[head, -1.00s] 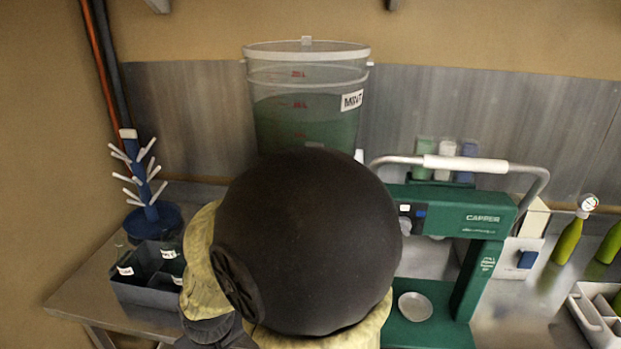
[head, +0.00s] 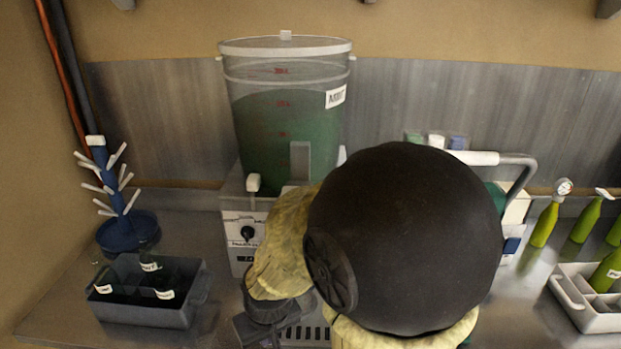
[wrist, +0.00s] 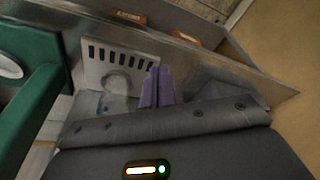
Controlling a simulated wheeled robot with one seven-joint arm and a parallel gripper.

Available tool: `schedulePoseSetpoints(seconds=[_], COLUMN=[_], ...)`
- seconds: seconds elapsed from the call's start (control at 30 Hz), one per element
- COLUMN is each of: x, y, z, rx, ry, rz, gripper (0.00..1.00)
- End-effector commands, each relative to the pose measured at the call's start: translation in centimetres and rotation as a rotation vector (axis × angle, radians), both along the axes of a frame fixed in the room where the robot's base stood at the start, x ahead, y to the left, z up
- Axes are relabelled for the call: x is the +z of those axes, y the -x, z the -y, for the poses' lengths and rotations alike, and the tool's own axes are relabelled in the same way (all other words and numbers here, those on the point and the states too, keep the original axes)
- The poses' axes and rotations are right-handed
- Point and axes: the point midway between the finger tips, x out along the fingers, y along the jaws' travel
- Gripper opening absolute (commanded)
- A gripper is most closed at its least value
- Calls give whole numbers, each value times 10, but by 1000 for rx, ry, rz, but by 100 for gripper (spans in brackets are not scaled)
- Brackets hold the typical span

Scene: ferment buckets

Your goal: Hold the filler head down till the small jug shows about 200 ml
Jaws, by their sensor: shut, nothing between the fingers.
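The clear bucket (head: 285,125) with green liquid, red marks and a white label stands on a white filler unit (head: 247,232) with a black dial. A white slotted panel (wrist: 125,65) shows in the wrist view. A faint clear vessel that looks like the small jug (wrist: 112,92) stands before it; its level cannot be read. My gripper's purple fingers (wrist: 158,72) are together and empty, just right of the vessel in that view. In the head view my arm covers the front of the unit, and the filler head and jug cannot be made out.
A grey crate (head: 135,309) with dark labelled bottles and a blue drying tree (head: 127,228) stand at left. At right are the green capper, mostly hidden behind my arm, green bottles (head: 545,222) and a white divided crate (head: 565,290). The wrist view shows green capper framing (wrist: 35,105).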

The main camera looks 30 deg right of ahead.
Motion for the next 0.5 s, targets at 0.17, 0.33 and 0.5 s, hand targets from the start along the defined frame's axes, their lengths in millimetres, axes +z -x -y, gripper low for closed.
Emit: schedulePoseSetpoints(seconds=[0.17,0.33,0.5], x=[0,1,24], y=[0,0,-13], z=[0,0,5], rx=[0,0,-28], ry=[0,0,-3], rz=[0,0,-7], gripper=[0,0,0])
